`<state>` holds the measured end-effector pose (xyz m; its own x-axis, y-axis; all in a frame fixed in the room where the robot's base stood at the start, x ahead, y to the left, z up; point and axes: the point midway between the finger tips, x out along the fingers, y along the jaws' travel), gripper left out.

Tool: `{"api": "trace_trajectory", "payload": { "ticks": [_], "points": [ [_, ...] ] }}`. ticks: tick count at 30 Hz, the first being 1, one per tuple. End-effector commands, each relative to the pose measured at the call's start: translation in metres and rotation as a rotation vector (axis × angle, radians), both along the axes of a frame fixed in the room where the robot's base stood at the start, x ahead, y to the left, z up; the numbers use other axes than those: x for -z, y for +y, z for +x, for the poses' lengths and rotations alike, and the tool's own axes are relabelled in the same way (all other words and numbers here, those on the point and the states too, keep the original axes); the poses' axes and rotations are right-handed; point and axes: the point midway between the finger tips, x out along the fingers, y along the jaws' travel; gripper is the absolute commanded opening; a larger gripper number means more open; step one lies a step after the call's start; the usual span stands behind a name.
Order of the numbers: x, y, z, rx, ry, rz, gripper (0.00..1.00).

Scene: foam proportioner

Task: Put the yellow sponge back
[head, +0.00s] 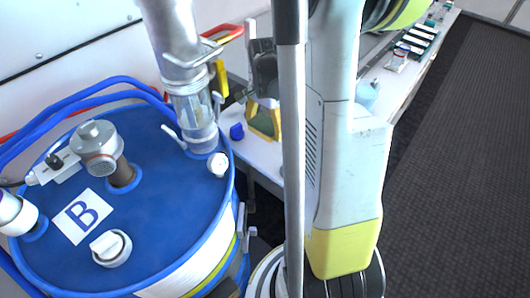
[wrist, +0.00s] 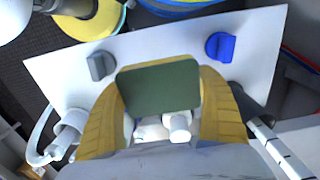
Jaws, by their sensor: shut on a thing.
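My gripper (wrist: 162,80) has two ribbed yellow fingers and is shut on the sponge (wrist: 158,90), which lies between them. The sponge also shows in the head view (head: 264,120), green and yellow, at the white bench, partly behind my arm. I cannot tell whether it touches the bench or hangs just above it.
A blue block-like item (wrist: 220,46) and a grey one (wrist: 102,66) are on the white bench (wrist: 160,45). White fittings (wrist: 178,126) show below the sponge. The blue drum marked B (head: 160,225) stands at left. Bottles and trays line the far bench.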

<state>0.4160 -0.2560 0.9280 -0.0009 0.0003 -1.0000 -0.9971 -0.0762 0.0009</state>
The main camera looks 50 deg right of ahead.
Motion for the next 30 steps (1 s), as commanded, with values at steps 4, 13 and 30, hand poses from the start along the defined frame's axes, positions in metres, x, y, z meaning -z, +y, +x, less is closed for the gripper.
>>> {"api": "trace_trajectory", "payload": {
  "ticks": [4,13,30],
  "points": [
    [0.038,0.000,0.000,0.000,0.000,0.000,0.43],
    [0.063,0.000,0.000,0.000,0.000,0.000,0.43],
    [0.096,0.000,0.000,0.000,0.000,0.000,0.43]
  ]
}}
